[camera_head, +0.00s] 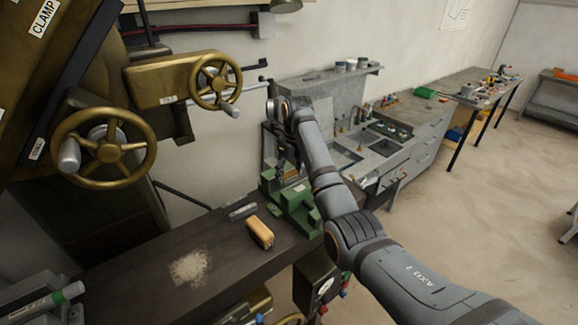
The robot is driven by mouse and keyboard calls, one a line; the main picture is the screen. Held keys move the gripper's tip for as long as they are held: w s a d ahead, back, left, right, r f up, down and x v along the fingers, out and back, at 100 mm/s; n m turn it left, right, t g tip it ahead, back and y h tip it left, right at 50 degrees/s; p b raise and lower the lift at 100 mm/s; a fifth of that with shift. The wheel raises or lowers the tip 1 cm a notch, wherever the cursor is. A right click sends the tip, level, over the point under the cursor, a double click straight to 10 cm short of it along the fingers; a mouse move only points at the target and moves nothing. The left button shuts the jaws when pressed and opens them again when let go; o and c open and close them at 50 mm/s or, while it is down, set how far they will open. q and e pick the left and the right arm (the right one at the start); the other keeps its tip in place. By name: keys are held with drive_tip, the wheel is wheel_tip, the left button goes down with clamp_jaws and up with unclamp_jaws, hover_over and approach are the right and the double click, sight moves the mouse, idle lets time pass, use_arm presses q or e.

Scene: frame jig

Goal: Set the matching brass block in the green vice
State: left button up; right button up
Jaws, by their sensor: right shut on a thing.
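The green vice (296,203) stands on the dark bench, left of my right forearm. My right gripper (285,168) points down just above the vice jaws. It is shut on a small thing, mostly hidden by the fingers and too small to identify. I cannot tell whether that thing touches the vice. A tan, block-like piece (260,232) lies on the bench in front of the vice; I cannot tell whether it is brass. My left gripper is not in view.
A pale patch of shavings (189,267) is on the bench (140,283). A large machine with brass handwheels (104,148) rises at left. A grey sink counter (372,160) stands behind my right arm.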

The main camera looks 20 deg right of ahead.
sight(289, 182)
drive_tip(key=shift+a+f, duration=0.1)
drive_tip(key=shift+f, duration=0.75)
drive_tip(key=shift+a+f, duration=0.1)
drive_tip(key=shift+f, duration=0.6)
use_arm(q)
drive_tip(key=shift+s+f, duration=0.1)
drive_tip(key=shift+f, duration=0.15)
use_arm(e)
drive_tip(key=shift+f, duration=0.7)
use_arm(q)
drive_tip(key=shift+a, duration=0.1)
use_arm(e)
drive_tip(key=o, duration=1.2)
